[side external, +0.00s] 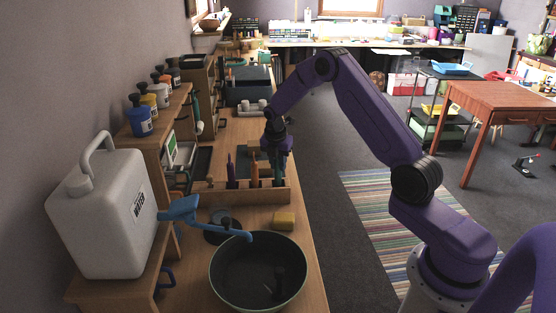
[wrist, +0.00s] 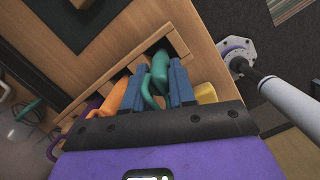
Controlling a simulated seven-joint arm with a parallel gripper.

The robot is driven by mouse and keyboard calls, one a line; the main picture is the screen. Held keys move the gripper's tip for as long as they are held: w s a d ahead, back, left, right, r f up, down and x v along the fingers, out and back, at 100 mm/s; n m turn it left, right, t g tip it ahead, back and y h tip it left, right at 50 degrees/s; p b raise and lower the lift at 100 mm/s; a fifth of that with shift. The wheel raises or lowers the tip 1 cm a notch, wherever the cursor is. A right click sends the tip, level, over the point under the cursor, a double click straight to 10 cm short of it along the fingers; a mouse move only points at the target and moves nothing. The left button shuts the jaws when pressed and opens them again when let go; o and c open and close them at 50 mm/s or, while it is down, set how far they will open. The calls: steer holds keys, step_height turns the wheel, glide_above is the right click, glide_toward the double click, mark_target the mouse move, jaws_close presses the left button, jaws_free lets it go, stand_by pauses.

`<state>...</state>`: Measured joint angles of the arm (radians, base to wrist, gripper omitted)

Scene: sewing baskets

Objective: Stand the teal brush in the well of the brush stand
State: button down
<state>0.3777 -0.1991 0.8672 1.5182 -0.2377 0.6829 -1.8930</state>
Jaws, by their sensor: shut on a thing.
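The wooden brush stand (side external: 250,196) is a low rack on the bench, and its slotted edge also shows in the wrist view (wrist: 177,42). My gripper (side external: 276,146) is over the right end of the stand, pointing down. In the wrist view its two blue fingers (wrist: 160,82) are shut on the teal brush (wrist: 159,66). In the side view the brush (side external: 277,172) is upright below the fingers, at the stand's right end. Its lower end is hidden by the front board, so I cannot tell whether it rests on the well's bottom.
An orange brush (side external: 254,173) and a purple brush (side external: 230,171) stand in the rack to the left. A yellow block (side external: 284,220) and a dark round basin (side external: 258,274) are in front. A white water can (side external: 104,215) stands at the left.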

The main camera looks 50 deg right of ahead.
steer(key=shift+f, duration=0.1)
steer(key=c, duration=0.9)
jaws_free()
steer(key=shift+o, duration=0.2)
step_height(320, 180, up, 17)
steer(key=s+a, duration=0.1)
steer(key=a, duration=0.1)
steer(key=shift+a, duration=0.4)
